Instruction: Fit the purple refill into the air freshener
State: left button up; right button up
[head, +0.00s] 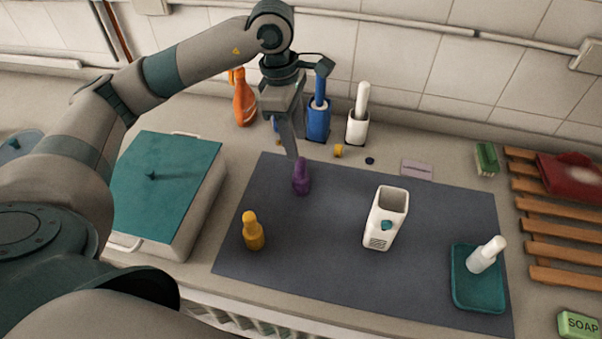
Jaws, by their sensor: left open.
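The purple refill (301,177) stands upright on the dark mat, near its back left part. The white air freshener (385,219) stands on the mat right of centre, with an open top and a teal button on its front. My left gripper (291,152) points down just above and behind the purple refill, open; its fingertips are close to the refill's top, and I cannot tell whether they touch it. A yellow-orange refill (253,231) stands at the mat's left. A white bottle (486,255) sits in a teal tray (477,304) at the right. My right gripper is not in view.
A box with a teal lid (165,185) stands left of the mat (330,260). An orange spray bottle (243,102), a blue holder (318,121) and a white holder (357,127) stand along the wall. A wooden rack (560,229) is at the right. The mat between refill and freshener is clear.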

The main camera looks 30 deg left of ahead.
aim_at(301, 159)
pick_arm(q)
jog(key=shift+d+f, duration=0.15)
jog(key=shift+f, duration=0.95)
jog(key=shift+p, duration=0.35)
jog(key=shift+w+d+f+p, duration=0.1)
jog(key=shift+d+f+p, duration=0.1)
jog(key=shift+f+p, duration=0.7)
jog(key=shift+d+f+p, duration=0.15)
jog(key=shift+f+p, duration=0.5)
jog(key=shift+f, duration=0.3)
jog(key=shift+w+f, duration=0.1)
jog(key=shift+f, duration=0.6)
grip_shut()
